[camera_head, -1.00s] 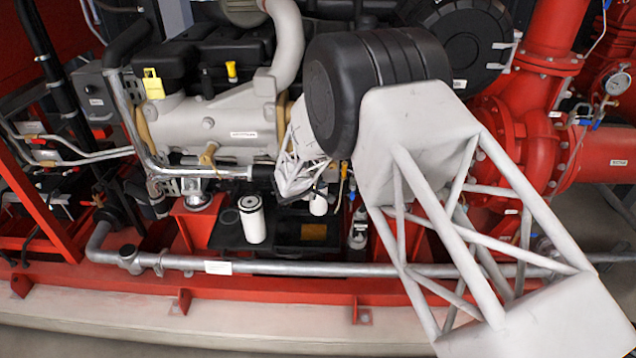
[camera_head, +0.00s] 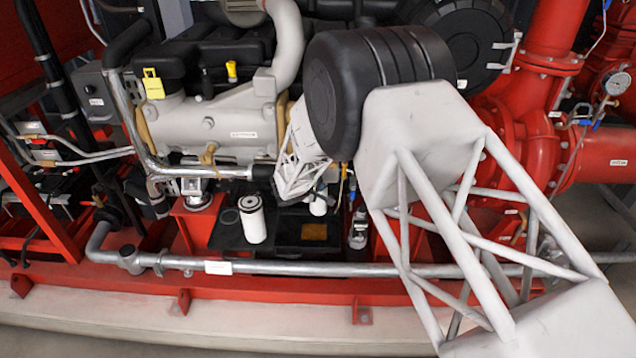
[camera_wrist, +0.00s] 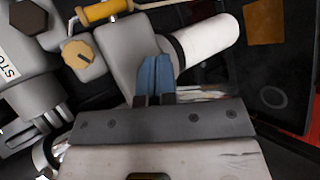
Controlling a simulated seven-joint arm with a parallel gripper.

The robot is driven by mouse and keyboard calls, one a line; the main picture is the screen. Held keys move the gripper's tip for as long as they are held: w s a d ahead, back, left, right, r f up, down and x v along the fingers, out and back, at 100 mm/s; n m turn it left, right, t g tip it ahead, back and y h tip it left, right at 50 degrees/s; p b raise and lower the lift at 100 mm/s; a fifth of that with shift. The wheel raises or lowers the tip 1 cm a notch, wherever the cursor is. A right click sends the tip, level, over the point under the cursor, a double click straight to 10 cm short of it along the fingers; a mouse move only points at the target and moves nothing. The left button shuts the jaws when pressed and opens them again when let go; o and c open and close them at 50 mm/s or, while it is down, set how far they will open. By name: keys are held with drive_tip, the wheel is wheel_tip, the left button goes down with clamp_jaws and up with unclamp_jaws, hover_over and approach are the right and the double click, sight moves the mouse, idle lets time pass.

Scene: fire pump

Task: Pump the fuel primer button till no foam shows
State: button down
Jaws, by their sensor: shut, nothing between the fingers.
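My gripper (camera_wrist: 156,78) is shut and empty, its blue fingertips pressed together. In the wrist view the tips overlap a grey filter-head block (camera_wrist: 125,55); I cannot tell whether they touch it. A white filter cylinder (camera_wrist: 210,38) with a black band extends from this block. A yellow knob (camera_wrist: 77,54) is left of the fingertips. I cannot pick out the primer button for sure; the fingers may hide it. No foam can be made out. In the head view my wrist hides the fingertips, and a white cylinder (camera_head: 318,206) shows just below it.
Another white filter (camera_head: 253,220) stands on a black tray, left of a clear-looking bowl (camera_head: 358,236). A grey pipe (camera_head: 300,268) runs along the front. The engine block (camera_head: 225,125) is up and left of my wrist. A yellow-orange cylinder (camera_wrist: 104,11) lies above the knob.

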drive_tip(key=shift+s, duration=0.55)
drive_tip(key=shift+s, duration=0.1)
drive_tip(key=shift+s, duration=2.45)
drive_tip(key=s+d+r+m+g, duration=0.35)
drive_tip(key=s+d+r, duration=0.5)
drive_tip(key=r, duration=0.35)
drive_tip(key=s+d+r+m+g, duration=0.2)
drive_tip(key=s+d+r+m, duration=0.2)
drive_tip(key=s+d+r, duration=0.65)
drive_tip(key=s+d+r+m+y, duration=0.1)
drive_tip(key=s+r, duration=0.4)
drive_tip(key=s, duration=0.9)
drive_tip(key=s+d+r+m+g+y, duration=0.1)
drive_tip(key=s+r+m+y, duration=0.3)
drive_tip(key=s, duration=1)
wheel_tip(320, 180, up, 2)
drive_tip(key=shift+s+d+y, duration=0.35)
drive_tip(key=shift+y, duration=0.35)
